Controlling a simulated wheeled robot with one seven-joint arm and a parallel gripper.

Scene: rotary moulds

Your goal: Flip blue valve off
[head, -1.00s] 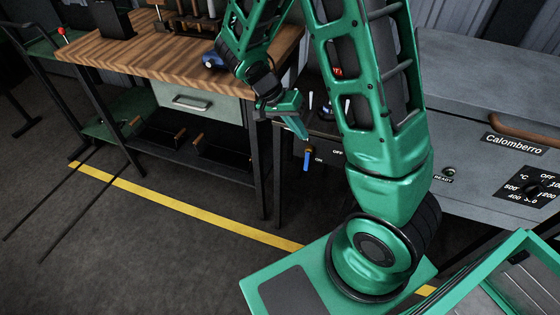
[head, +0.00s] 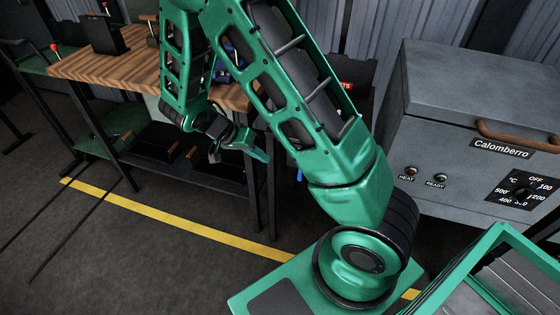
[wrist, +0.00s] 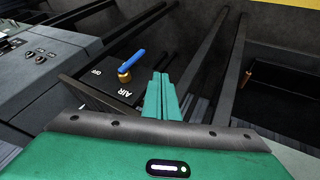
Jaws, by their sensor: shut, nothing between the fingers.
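The blue valve handle (wrist: 132,61) sits on a brass stem on a dark panel marked AIR (wrist: 128,92) in the wrist view. The handle slants up and right from the stem, away from the OFF mark on the panel's left. My gripper (wrist: 160,85) is shut and empty, its green fingertips just right of and below the handle in the picture, apart from it. In the head view my gripper (head: 262,156) is beside the workbench's right leg. There my arm hides most of the valve panel.
A wooden-topped workbench (head: 90,66) with a dark lower shelf stands at left. A grey Calomberro oven (head: 440,130) with a dial stands at right. Dark bars and legs run close beside the panel in the wrist view. The floor in front, with a yellow line (head: 180,224), is clear.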

